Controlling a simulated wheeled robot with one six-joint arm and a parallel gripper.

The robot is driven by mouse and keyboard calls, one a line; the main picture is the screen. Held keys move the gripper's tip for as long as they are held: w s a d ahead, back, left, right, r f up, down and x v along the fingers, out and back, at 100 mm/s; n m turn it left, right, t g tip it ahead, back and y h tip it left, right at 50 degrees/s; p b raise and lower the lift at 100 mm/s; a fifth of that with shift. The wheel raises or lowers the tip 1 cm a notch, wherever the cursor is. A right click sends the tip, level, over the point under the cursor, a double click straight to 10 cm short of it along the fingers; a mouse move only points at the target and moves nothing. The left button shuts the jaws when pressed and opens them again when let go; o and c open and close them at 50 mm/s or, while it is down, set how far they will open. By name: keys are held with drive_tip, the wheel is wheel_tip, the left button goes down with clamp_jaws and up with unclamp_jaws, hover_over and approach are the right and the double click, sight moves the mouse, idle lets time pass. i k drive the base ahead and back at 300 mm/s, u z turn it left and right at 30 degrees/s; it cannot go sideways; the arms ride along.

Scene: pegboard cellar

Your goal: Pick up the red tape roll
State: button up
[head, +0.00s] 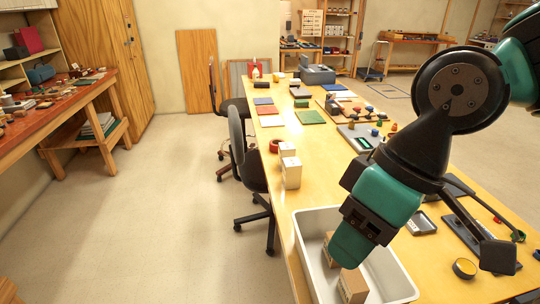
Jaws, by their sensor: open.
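A red tape roll (275,145) appears to lie on the long yellow wooden table (268,190), near its left edge. It sits just behind and left of two pale boxes. My gripper (350,250) is at the lower end of my teal and black arm, over the white bin at the near end of the table. It is well nearer to me than the roll and apart from it. Its jaws are open, but the fingertips do not show clearly.
Two pale boxes (290,172) stand near the roll. The white bin (303,262) holds brown boxes (352,285). Green (310,117) and blue mats, small parts and a grey machine (317,74) lie farther back. Black chairs (248,160) stand along the table's left side; the floor beyond is clear.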

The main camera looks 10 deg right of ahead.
sight(277, 146)
drive_tip(key=u, duration=0.85)
drive_tip(key=k, duration=1.1)
drive_tip(key=u, duration=0.75)
drive_tip(key=i, duration=3)
drive_tip(key=z, duration=1.05)
drive_tip(key=i, duration=1.85)
drive_tip(key=z, duration=1.85)
drive_tip(key=i, duration=0.9)
drive_tip(key=z, duration=0.65)
